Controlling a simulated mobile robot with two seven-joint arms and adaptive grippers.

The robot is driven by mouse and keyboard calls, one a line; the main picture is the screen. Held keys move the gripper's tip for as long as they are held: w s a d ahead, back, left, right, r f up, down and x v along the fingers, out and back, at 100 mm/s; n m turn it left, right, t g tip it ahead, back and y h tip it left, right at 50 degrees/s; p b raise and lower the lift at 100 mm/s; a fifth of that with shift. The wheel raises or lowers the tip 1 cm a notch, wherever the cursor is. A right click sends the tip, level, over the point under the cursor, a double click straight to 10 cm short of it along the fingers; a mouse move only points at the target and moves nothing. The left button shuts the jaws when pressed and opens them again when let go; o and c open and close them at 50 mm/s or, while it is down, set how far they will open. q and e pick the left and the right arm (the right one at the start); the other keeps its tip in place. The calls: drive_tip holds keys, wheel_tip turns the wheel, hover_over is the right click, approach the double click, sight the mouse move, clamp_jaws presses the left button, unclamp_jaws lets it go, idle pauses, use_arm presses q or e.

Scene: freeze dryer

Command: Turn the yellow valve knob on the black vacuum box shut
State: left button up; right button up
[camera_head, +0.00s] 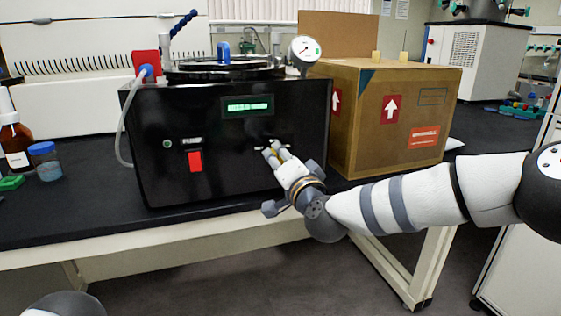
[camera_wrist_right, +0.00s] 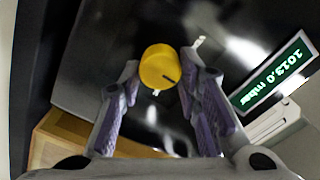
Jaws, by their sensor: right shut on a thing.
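The black vacuum box (camera_head: 230,170) stands on the bench, its front panel facing me. My right gripper (camera_head: 273,152) reaches the right part of that panel, below the green display. In the head view the fingers mostly hide the knob. My left gripper is not in view.
The display (camera_wrist_right: 274,73) reads 1013.0 mbar, upside down in the wrist view. A red switch (camera_head: 195,161) is on the panel's left. A cardboard box (camera_head: 365,150) stands close at right. A brown bottle (camera_head: 14,135) and a blue-capped jar (camera_head: 45,160) stand at left.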

idle(0.4)
drive_tip(key=o, duration=1.1)
drive_tip(key=shift+o, duration=0.2)
drive_tip(key=v, duration=1.2)
